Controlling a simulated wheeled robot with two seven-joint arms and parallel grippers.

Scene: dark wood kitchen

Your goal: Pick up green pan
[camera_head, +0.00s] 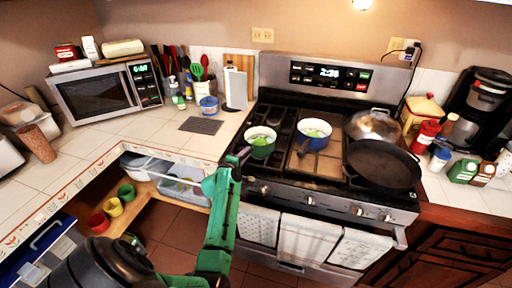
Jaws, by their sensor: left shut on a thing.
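The green pan (262,146) is a small round pan with a pale inside, at the front left of the stove top (302,158). Something light green shows inside it. My left gripper (242,155) is at the pan's left side and is shut on it, seemingly at its handle, which the gripper mostly hides. My green left arm reaches up to it from the bottom of the view. I cannot tell whether the pan is clear of the stove. My right gripper is not in view.
A large black skillet (382,168) and a lidded pan (372,125) stand farther right. Towels (302,238) hang on the oven handle. A dark mat (201,125) lies on the counter left of the stove.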

